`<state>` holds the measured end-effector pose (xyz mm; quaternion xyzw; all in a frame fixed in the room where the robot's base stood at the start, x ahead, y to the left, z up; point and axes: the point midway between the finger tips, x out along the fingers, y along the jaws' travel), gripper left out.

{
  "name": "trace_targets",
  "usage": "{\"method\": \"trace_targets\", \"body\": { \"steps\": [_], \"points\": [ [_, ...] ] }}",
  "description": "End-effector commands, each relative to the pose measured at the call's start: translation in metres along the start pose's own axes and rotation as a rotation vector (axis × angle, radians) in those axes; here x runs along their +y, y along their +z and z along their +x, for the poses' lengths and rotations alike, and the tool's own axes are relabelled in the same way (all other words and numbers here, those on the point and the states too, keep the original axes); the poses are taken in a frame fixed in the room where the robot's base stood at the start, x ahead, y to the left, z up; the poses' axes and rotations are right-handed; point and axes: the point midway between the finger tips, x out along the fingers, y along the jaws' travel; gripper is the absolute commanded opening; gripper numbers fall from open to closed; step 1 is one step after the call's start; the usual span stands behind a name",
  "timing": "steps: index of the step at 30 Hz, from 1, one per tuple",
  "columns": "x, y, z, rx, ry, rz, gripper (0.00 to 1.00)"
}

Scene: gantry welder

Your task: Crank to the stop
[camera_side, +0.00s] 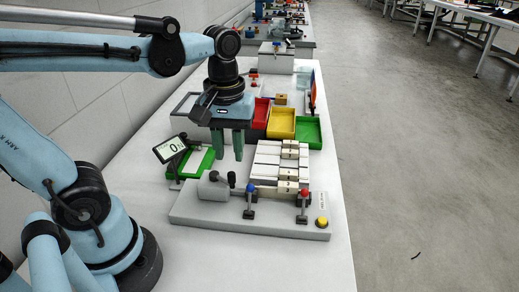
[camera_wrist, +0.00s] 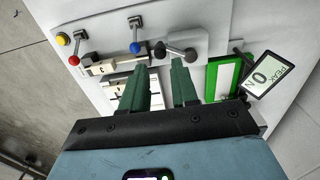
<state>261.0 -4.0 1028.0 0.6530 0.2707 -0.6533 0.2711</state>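In the wrist view the crank (camera_wrist: 174,50) lies just beyond my fingertips. My gripper (camera_side: 230,156) points down above and slightly behind the crank. Its two green fingers are apart with nothing between them, and it also shows in the wrist view (camera_wrist: 160,72). A tilted display (camera_side: 170,148) reads 0; in the wrist view it also shows "PEAK".
A blue-topped lever (camera_side: 250,188), a red-topped lever (camera_side: 303,193) and a yellow button (camera_side: 322,222) stand along the plate's front. White slats with beige blocks (camera_side: 288,165) lie right of my gripper. Red, yellow and green bins (camera_side: 308,132) stand behind.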

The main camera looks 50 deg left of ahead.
Motion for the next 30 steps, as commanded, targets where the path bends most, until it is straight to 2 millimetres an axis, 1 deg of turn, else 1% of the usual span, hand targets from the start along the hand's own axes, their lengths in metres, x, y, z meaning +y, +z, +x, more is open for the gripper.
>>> {"method": "trace_targets", "body": {
  "steps": [3, 9, 15, 21, 29, 30],
  "points": [
    [0.0, 0.0, 0.017, 0.0, 0.001, 0.0, 0.29],
    [0.0, 0.0, 0.042, 0.0, 0.001, 0.001, 0.29],
    [0.0, 0.0, 0.058, 0.001, 0.002, 0.001, 0.29],
    [0.0, 0.0, 0.064, 0.001, 0.002, 0.001, 0.29],
    [0.0, 0.0, 0.064, 0.001, 0.002, 0.001, 0.29],
    [0.0, 0.0, 0.064, 0.001, 0.002, 0.001, 0.23]
  ]
}}
